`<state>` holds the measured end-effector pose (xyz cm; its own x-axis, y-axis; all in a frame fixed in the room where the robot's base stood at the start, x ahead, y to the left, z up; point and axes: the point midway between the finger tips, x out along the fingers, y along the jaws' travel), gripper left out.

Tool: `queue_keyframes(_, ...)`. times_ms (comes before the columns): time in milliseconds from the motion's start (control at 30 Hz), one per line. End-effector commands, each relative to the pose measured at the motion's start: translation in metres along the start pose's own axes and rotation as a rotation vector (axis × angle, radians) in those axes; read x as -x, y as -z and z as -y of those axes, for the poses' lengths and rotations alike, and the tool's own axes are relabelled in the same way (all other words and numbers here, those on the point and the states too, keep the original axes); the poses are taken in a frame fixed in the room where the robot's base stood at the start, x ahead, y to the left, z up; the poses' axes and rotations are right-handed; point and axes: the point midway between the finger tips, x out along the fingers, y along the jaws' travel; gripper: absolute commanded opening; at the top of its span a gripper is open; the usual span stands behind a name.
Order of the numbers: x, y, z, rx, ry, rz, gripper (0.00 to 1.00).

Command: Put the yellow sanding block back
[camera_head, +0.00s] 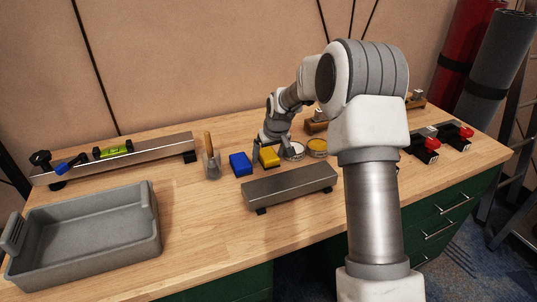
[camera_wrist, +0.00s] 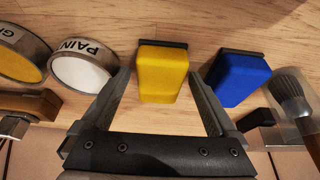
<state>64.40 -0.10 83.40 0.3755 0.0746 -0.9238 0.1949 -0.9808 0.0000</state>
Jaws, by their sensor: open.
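The yellow sanding block (camera_head: 269,157) stands on the wooden workbench (camera_head: 215,220), just right of a blue block (camera_head: 240,163). In the wrist view the yellow block (camera_wrist: 162,72) lies between the two fingers of my open gripper (camera_wrist: 160,85), with a visible gap on each side. In the head view my gripper (camera_head: 263,157) is down at the yellow block. The blue block (camera_wrist: 237,76) is just outside the finger on the right in the wrist view.
Two round tins, one white-topped (camera_head: 292,151) and one yellow-topped (camera_head: 317,147), stand close by. A brush (camera_head: 210,158) stands left of the blue block. A raised grey metal plate (camera_head: 290,186) lies in front. A grey tray (camera_head: 85,235) sits at the left. Bare bench lies between.

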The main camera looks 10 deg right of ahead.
Motion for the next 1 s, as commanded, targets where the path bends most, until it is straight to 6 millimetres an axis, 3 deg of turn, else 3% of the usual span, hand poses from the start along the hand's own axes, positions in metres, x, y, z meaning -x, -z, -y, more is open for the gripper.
queue_keyframes(233,0.012,0.002,0.0,0.0,-0.001,-0.001,0.94)
queue_keyframes(600,0.09,0.003,0.0,-0.001,-0.001,-0.003,0.94)
queue_keyframes(1000,0.136,-0.002,0.003,0.002,-0.008,-0.003,0.94)
